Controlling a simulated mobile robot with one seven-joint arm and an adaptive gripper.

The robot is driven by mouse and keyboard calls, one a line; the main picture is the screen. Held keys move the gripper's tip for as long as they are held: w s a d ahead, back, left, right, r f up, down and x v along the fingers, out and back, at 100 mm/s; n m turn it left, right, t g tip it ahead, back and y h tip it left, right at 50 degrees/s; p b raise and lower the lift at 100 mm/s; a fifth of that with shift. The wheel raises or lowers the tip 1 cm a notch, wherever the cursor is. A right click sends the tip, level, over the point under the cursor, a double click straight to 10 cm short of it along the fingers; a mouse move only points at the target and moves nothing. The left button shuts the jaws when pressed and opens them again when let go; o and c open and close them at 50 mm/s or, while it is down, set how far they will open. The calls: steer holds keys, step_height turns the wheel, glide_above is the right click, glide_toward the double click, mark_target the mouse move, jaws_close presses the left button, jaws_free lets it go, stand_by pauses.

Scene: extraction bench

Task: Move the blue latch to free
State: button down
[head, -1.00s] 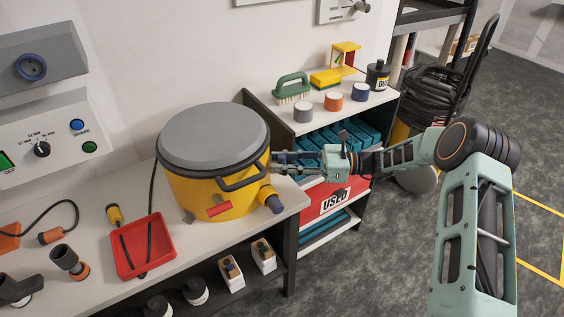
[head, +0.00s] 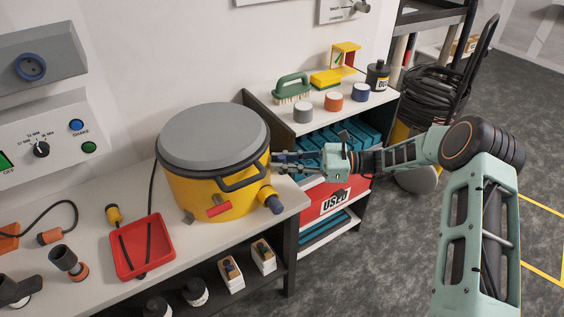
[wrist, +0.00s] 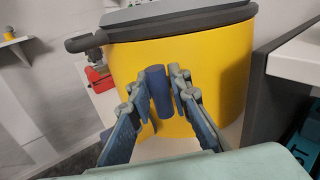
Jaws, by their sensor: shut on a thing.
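The blue latch (wrist: 158,92) is an upright blue bar on the side of the yellow drum (wrist: 212,80). In the wrist view my gripper (wrist: 176,74) has its two fingers close around the latch, shut on it. In the head view my gripper (head: 276,162) reaches in from the right to the drum's right side, level with the dark handle. The yellow drum (head: 190,188) has a grey lid (head: 212,135). The latch itself is hidden by the handle and fingers in the head view.
A yellow spout with a blue-grey end (head: 272,203) sticks out below my gripper. A red tray (head: 142,247) lies left of the drum. A shelf unit (head: 300,127) with a brush and several round caps stands behind my gripper. Open floor lies to the right.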

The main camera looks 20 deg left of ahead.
steer(key=shift+s+f+n, duration=0.25)
steer(key=shift+s+n, duration=0.05)
steer(key=n+t+b, duration=0.1)
steer(key=n+b, duration=0.2)
steer(key=n, duration=0.1)
steer(key=s+f+n+t+h+b, duration=0.1)
steer(key=n+b, duration=0.2)
steer(key=n, duration=0.2)
steer(key=f+n+t+b, duration=0.1)
steer(key=n+b, duration=0.2)
steer(key=n, duration=0.1)
steer(key=shift+s+d+n+t+h+b, duration=0.2)
steer(key=shift+n+t+h+b, duration=0.1)
steer(key=shift+b, duration=0.1)
steer(key=shift+w+r+n+b, duration=0.1)
steer(key=shift+n+b, duration=0.3)
steer(key=shift+b, duration=0.05)
stand_by(0.6)
stand_by(1.6)
steer(key=c, duration=1.8)
jaws_free()
steer(key=shift+w, duration=0.15)
steer(key=shift+c, duration=0.2)
steer(key=shift+r, duration=0.1)
